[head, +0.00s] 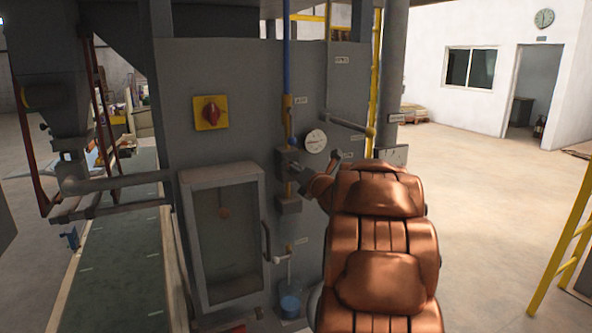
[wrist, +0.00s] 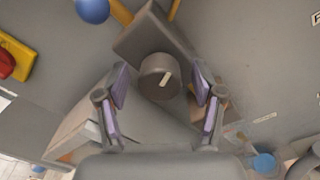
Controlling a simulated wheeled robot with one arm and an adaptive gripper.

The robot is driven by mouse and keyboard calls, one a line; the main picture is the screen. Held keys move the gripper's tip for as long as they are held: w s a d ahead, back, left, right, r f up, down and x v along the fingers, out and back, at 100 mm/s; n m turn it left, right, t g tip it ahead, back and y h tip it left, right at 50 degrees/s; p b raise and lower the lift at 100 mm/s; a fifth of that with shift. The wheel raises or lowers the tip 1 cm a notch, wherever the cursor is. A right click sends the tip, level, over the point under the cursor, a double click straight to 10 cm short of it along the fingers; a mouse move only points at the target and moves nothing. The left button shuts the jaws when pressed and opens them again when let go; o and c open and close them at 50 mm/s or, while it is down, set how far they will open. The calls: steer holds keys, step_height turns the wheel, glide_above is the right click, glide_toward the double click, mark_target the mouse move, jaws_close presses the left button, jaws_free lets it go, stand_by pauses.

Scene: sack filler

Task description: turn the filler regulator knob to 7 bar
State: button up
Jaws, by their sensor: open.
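The regulator knob (wrist: 158,77) is a grey round knob with a pale pointer mark, on a grey regulator body (wrist: 140,38) in the wrist view. My gripper (wrist: 161,84) is open, with one purple-padded finger on each side of the knob. Gaps show between pads and knob, so I see no grip on it. In the head view a round white pressure gauge (head: 316,141) sits on the grey panel beside the regulator area; its needle is too small to read. My brown arm hides part of that area in the head view.
A red rotary switch on a yellow plate (head: 211,112) is on the panel at upper left. A glass-fronted cabinet (head: 225,240) stands below it. A blue pipe (head: 287,60) and yellow pipe (head: 375,70) run vertically. A blue-filled vessel (head: 290,300) is low down. Open floor lies right.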

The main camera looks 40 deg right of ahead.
steer(key=c, duration=1.1)
steer(key=shift+c, duration=0.2)
steer(key=shift+f+m, duration=0.1)
steer(key=shift+m, duration=0.2)
